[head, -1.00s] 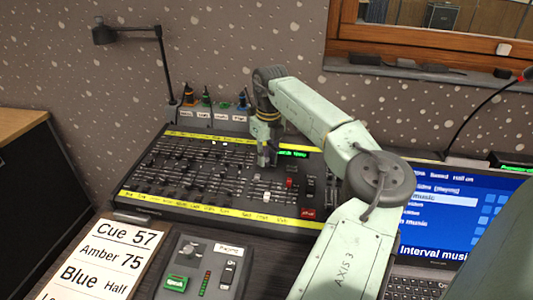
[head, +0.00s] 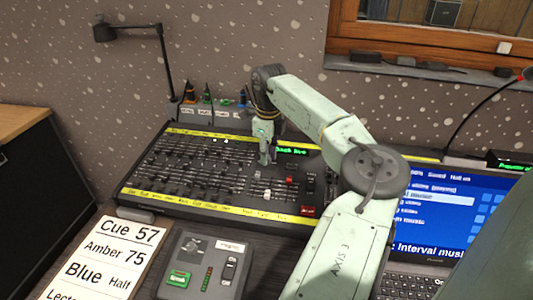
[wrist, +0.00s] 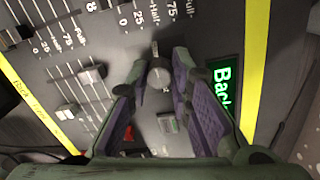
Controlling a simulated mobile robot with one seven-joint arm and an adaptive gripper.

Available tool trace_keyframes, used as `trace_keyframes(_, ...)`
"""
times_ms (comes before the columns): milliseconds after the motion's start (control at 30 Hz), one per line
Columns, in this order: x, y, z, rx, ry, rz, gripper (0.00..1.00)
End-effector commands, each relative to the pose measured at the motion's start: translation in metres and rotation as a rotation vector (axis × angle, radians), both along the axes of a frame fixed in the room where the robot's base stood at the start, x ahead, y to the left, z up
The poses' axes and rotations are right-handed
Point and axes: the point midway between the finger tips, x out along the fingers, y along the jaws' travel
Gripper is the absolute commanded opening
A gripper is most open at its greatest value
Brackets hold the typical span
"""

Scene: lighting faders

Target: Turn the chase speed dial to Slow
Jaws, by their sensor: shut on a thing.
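The chase speed dial (wrist: 158,75) is a small round grey knob on the dark lighting desk (wrist: 205,20). In the wrist view it sits between the two purple-padded fingers of my gripper (wrist: 158,68), which is shut on it. Small marks too fine to read lie above and below the knob, so I cannot tell its setting. In the head view my gripper (head: 265,158) points down at the desk, left of the green lit display (head: 291,150), and hides the dial.
A talkback box (head: 205,265) and cue sheet (head: 105,255) are in front. A laptop (head: 450,215) stands right, a lamp (head: 165,60) back left.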

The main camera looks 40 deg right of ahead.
Motion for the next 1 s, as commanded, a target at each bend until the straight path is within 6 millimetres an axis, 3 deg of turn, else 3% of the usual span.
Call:
trace_keyframes(233, 0.000, 0.000, 0.000, 0.000, 0.001, 0.000, 0.00)
trace_keyframes(267, 0.000, 0.000, 0.000, 0.000, 0.001, 0.000, 0.21)
trace_keyframes(533, 0.000, 0.000, 0.000, 0.000, 0.000, -0.001, 0.39)
trace_keyframes(867, 0.000, 0.000, 0.002, -0.001, 0.000, -0.001, 0.40)
trace_keyframes(1000, 0.000, -0.001, 0.015, -0.003, -0.001, -0.002, 0.40)
